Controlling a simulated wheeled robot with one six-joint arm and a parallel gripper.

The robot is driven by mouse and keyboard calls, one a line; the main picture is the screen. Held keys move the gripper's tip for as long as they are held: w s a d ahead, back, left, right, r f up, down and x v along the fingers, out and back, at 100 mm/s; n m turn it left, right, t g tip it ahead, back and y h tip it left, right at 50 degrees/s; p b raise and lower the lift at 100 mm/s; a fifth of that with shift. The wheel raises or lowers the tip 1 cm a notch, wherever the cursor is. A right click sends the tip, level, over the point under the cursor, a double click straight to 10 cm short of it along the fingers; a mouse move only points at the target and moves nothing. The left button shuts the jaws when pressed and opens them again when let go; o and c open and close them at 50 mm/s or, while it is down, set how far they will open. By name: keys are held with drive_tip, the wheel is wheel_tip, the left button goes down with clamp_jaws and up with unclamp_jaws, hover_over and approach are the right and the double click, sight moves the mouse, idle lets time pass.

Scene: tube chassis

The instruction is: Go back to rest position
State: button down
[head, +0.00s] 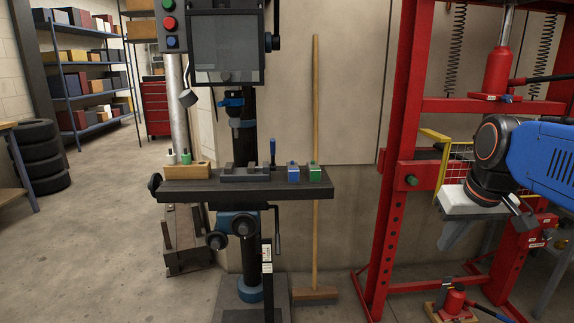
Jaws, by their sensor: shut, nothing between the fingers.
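My gripper (449,244) hangs at the end of my blue and black arm on the right side of the head view. It has a pale body under the black wrist, and its grey fingers point down. The fingers are shut with nothing between them. It appears in front of the red press frame (391,180), apart from the drill press table (220,193).
The drill press table carries a grey vise (245,172), a blue block (293,174), a green block (314,173) and a wooden holder (187,171) with small bottles. A broom (315,130) leans behind. Tyres (43,157) and shelves (88,75) stand left. The left floor is clear.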

drive_tip(key=s+a+f, duration=0.5)
drive_tip(key=s+f, duration=0.7)
drive_tip(key=shift+f+t, duration=0.3)
drive_tip(key=shift+s+a, duration=0.1)
